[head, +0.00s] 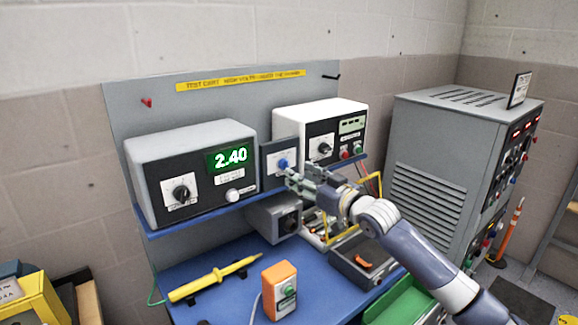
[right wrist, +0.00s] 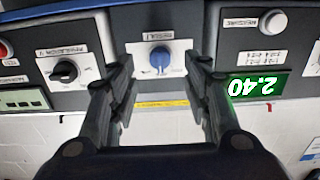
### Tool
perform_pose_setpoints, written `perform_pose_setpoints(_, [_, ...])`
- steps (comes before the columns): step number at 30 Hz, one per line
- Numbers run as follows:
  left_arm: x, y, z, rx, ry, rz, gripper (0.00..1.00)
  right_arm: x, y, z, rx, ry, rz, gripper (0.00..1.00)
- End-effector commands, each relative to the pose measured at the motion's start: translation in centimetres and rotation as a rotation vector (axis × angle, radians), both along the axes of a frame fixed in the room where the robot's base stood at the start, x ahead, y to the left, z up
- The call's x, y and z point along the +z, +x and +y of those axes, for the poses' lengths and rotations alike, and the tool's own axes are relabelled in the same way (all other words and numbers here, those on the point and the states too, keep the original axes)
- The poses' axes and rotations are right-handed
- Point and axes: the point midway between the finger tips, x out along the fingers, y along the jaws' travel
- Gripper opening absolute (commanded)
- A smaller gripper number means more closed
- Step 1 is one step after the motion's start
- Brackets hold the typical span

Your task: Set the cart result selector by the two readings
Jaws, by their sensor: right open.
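The result selector is a blue knob (head: 283,164) on a small grey panel (head: 269,170) between the two meters. In the right wrist view the blue knob (right wrist: 160,59) lies just beyond and between my fingertips. My right gripper (head: 292,176) is open, close in front of the knob; contact cannot be told. The left meter (head: 150,158) has a green display (head: 231,158) reading 2.40. The right meter (head: 285,118) has a pale display (head: 352,124), too small to read, and a black knob (head: 324,148). My left gripper is not in view.
Both meters stand on a blue shelf (head: 190,222). A grey cabinet (head: 430,185) stands at the right. A black dial (head: 181,192) is on the left meter.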

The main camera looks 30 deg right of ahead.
Motion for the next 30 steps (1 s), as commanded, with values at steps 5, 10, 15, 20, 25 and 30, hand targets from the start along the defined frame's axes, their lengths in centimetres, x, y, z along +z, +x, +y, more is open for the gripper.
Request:
perform_pose_setpoints(5, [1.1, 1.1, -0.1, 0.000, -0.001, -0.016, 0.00, 0.4, 2.7, 0.2, -0.001, 0.001, -0.003, 0.45])
perform_pose_setpoints(10, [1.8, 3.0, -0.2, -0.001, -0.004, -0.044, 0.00, 0.2, 4.6, 0.3, -0.001, 0.001, -0.001, 0.45])
perform_pose_setpoints(15, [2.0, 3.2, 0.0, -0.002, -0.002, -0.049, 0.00, 0.0, 5.5, 0.5, 0.000, 0.000, 0.000, 0.45])
perform_pose_setpoints(20, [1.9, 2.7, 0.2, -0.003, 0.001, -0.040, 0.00, 0.0, 5.7, 0.5, 0.000, -0.001, 0.000, 0.45])
perform_pose_setpoints(25, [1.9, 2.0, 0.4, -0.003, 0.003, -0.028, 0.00, 0.0, 5.6, 0.5, 0.000, -0.001, 0.000, 0.40])
perform_pose_setpoints(30, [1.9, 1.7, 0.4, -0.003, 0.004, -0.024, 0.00, 0.0, 5.6, 0.5, 0.000, -0.001, 0.000, 0.02])
